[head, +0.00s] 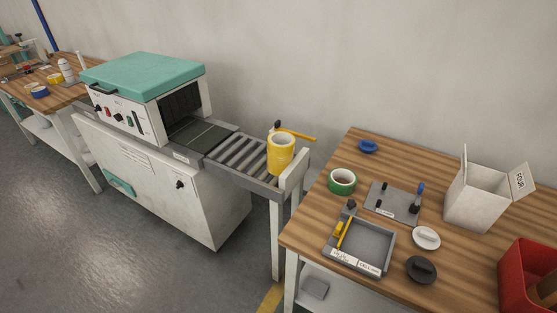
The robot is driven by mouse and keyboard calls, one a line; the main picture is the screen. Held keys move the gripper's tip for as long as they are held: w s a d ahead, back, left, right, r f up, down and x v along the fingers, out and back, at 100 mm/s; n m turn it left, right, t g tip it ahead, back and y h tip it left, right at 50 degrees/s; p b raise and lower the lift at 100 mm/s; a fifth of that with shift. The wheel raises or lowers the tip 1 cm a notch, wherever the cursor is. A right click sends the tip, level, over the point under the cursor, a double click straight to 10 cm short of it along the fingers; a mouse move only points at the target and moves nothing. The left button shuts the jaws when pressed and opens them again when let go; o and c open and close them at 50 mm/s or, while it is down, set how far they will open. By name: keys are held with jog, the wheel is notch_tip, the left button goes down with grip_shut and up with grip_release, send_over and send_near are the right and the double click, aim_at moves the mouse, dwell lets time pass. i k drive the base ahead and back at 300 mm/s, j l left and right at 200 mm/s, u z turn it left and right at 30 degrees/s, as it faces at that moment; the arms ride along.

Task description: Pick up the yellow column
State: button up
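The yellow column (281,156) is a short upright cylinder with an open, hollow top. It stands at the right end of the roller conveyor, beside the conveyor's white end plate. Its front is marked with small print too small to read. A yellow bar with a dark knob (278,125) shows just behind its top; I cannot tell whether they touch. My gripper is not in view.
The roller conveyor (235,152) leads from a teal-topped machine (145,78). A wooden table (306,229) at right holds a green tape roll (341,181), a grey tray (388,268), a white box (474,201) and a red bin (513,290). Open floor lies at lower left.

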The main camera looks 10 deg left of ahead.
aim_at(280, 144)
jog(key=k+z, duration=0.35)
jog(key=k+l+z, duration=0.1)
jog(key=z, duration=0.2)
jog(key=i+j+z, duration=0.1)
jog(key=j+z, duration=0.15)
jog(key=j, duration=0.5)
jog(key=j+z, duration=0.25)
jog(key=j, duration=1.8)
jog(key=i+j, duration=0.1)
jog(key=j, duration=1.1)
